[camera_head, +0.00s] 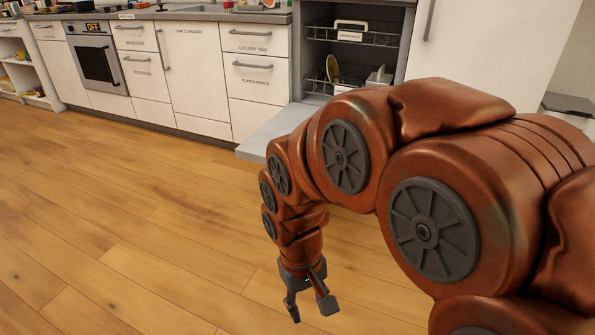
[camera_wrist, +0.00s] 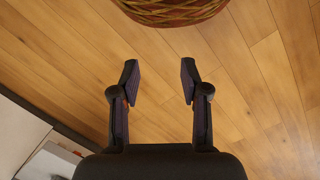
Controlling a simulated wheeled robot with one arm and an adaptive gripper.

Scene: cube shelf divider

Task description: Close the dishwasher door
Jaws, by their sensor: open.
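The dishwasher (camera_head: 312,62) stands open at the back, right of centre, in the row of white cabinets. Its door (camera_head: 268,131) is folded down, roughly level and low above the floor. My arm hides the right part of the door. My gripper (camera_head: 312,310) hangs in front of the door, on the near side, pointing down and apart from it. In the wrist view my gripper (camera_wrist: 159,72) is open, with only wood floor between its fingers.
Racks (camera_head: 372,38) with a yellow plate (camera_head: 332,68) show inside the dishwasher. A woven basket (camera_wrist: 172,10) lies at the top edge of the wrist view. White drawers (camera_head: 257,80) stand left of the dishwasher. The wood floor (camera_head: 100,210) at left is clear.

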